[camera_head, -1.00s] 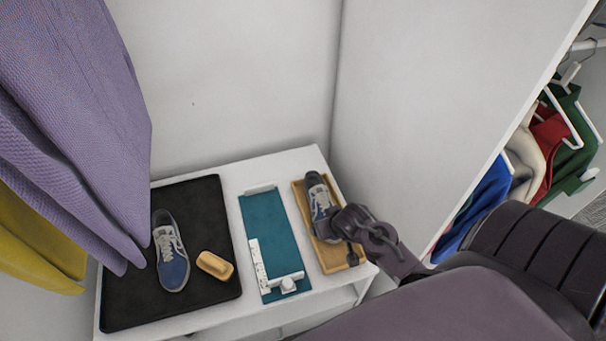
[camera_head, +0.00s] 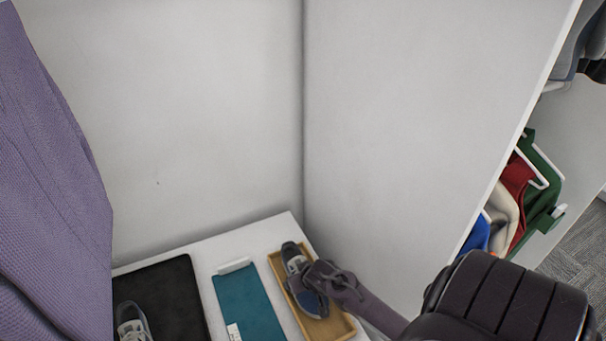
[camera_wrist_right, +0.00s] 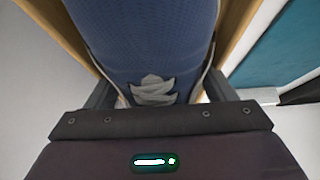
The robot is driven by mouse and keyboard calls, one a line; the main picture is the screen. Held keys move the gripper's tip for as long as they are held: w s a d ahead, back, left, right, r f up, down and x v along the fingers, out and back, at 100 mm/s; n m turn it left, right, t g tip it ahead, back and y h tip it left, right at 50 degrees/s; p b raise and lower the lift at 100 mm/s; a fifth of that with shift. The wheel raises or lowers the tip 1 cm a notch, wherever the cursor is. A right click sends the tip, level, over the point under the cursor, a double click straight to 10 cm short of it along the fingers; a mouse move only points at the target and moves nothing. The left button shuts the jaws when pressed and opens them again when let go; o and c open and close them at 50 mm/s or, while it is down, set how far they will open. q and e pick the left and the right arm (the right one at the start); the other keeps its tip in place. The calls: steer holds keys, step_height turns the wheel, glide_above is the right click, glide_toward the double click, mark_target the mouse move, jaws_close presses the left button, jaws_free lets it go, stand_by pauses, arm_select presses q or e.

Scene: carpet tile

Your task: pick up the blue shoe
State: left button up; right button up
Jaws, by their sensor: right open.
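A blue shoe with a grey upper part (camera_head: 291,256) lies in a shallow wooden tray (camera_head: 345,324) in the head view. In the right wrist view, the blue shoe (camera_wrist_right: 145,45) lies between the open fingers of my right gripper (camera_wrist_right: 155,95), one on each side. I cannot tell whether the fingers touch it. Another shoe (camera_head: 131,324) is on a black mat (camera_head: 168,290), cut off by the lower edge. My left gripper is out of view.
A teal board (camera_head: 250,308) with a white end bar lies between the mat and the wooden tray on a white shelf. White walls stand behind and to the right. A purple garment (camera_head: 50,190) hangs at the left. Coloured clothes (camera_head: 515,185) hang beyond the right panel.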

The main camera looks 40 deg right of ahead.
steer(key=c, duration=0.9)
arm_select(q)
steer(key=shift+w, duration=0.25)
arm_select(e)
steer(key=shift+r, duration=0.1)
steer(key=shift+r, duration=0.2)
arm_select(q)
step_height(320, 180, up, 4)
steer(key=p, duration=0.4)
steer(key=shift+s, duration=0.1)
arm_select(e)
step_height(320, 180, up, 20)
steer(key=shift+f, duration=0.25)
steer(key=s+a+r+m+h, duration=0.1)
steer(key=s+a+r+m, duration=0.1)
steer(key=a+r, duration=1.5)
steer(key=shift+a, duration=0.85)
